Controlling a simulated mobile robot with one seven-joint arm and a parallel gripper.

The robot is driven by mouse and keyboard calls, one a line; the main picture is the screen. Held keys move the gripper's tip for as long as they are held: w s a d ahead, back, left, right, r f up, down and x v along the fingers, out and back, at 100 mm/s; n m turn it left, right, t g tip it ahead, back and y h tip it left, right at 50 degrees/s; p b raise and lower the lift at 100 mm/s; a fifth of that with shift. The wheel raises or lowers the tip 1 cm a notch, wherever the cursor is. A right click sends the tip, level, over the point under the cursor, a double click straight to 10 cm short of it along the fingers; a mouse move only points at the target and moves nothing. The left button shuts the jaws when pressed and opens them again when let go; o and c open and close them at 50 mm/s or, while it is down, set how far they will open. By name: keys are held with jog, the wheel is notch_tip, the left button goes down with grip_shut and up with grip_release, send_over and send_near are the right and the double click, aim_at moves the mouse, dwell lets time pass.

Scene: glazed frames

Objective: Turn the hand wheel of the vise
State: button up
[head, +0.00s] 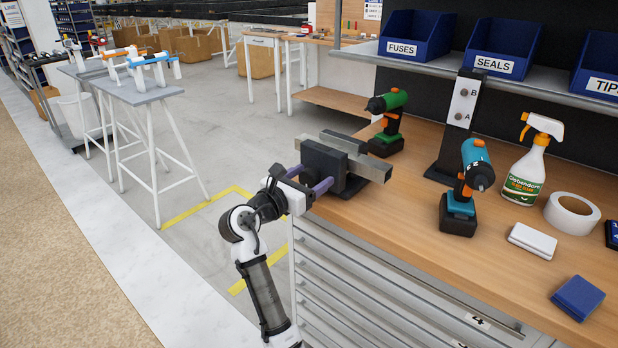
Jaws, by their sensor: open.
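The vise (325,165) stands at the left end of the wooden workbench. It has a dark block-like body and a long grey metal bar across its jaws. My gripper (312,177) is at the vise's near left side, its two purple fingers spread apart and pointing at the dark block. The fingertips are close to the block's face; I cannot tell whether they touch it. I cannot make out the hand wheel; the space between the fingers is small and partly hidden by my white hand.
A green drill (390,120) stands just behind the vise. A blue drill (464,190), a spray bottle (525,172) and a tape roll (572,213) stand farther right on the workbench (400,220). Labelled blue bins (416,35) line the shelf above. The floor left of the bench is open.

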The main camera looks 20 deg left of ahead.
jog(key=c, duration=0.9)
jog(key=shift+c, duration=0.2)
jog(key=shift+m, duration=0.3)
